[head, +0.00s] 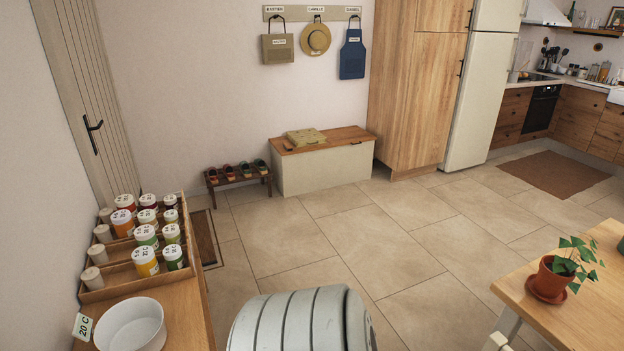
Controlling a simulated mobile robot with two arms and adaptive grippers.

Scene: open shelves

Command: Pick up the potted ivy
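The potted ivy (560,272) stands upright on the wooden table at the lower right. It has green leaves, a terracotta pot and a terracotta saucer under the pot. It is near the table's left edge, and nothing is touching it. Neither my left gripper nor my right gripper shows in the head view.
The wooden table (570,325) runs off the right edge, with part of another pot at the border. A crate (95,296) of several labelled jars and a white bowl (131,325) stand on a sideboard at left. A bench (325,165) stands at the back wall.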

